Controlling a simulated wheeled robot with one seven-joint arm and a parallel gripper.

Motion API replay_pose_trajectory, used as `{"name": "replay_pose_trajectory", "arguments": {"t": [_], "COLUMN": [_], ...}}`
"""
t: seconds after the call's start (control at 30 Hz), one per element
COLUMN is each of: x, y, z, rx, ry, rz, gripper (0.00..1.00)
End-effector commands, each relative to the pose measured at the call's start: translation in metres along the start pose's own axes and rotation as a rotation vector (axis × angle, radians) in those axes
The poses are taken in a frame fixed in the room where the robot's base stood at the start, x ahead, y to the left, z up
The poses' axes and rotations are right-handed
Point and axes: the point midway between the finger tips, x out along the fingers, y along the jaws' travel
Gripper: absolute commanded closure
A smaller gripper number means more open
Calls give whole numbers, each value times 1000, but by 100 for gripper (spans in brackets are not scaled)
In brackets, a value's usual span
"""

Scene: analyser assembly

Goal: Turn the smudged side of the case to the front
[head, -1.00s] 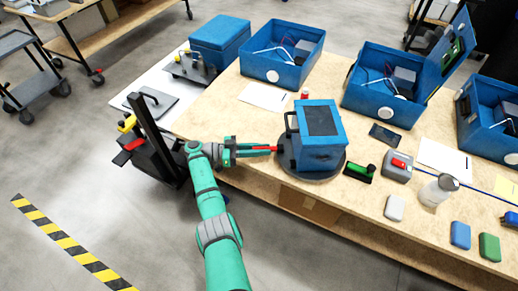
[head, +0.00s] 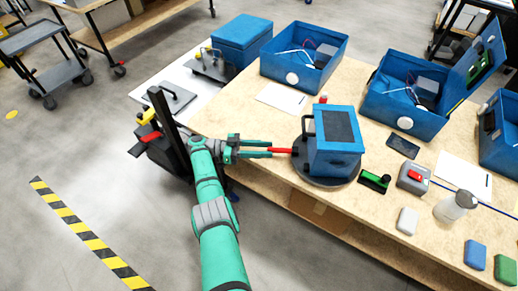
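The blue case (head: 336,160), with a dark panel on its top and a black handle at its left, stands on a round dark turntable (head: 312,178) near the table's front edge. I cannot make out a smudge on the sides that show. A red lever (head: 282,151) sticks out from the turntable's left side. My gripper (head: 271,148) is left of the turntable, pointing right at the lever's outer end. Its two teal fingers are apart, with a gap between them, and do not appear closed on the lever.
Open blue cases (head: 303,70) stand along the back of the table. A green-and-black device (head: 374,180), a grey box with a red top (head: 413,178) and a bottle (head: 455,205) lie right of the turntable. A paper sheet (head: 282,97) lies behind it.

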Motion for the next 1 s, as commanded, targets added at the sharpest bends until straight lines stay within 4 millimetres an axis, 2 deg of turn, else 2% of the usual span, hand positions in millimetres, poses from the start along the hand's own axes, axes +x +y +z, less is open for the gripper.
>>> {"name": "replay_pose_trajectory", "arguments": {"t": [0.37, 0.7, 0.73, 0.87, 1.0], "x": [-21, -25, -25, -34, -71], "y": [-1, 0, 0, -4, -20], "z": [0, 0, 0, -1, -5], "rx": [-1, 0, 0, -17, -89], "ry": [-1, 0, 0, 0, 8], "rz": [-2, -5, -5, -33, -153], "gripper": [64, 64, 69, 100, 100]}}
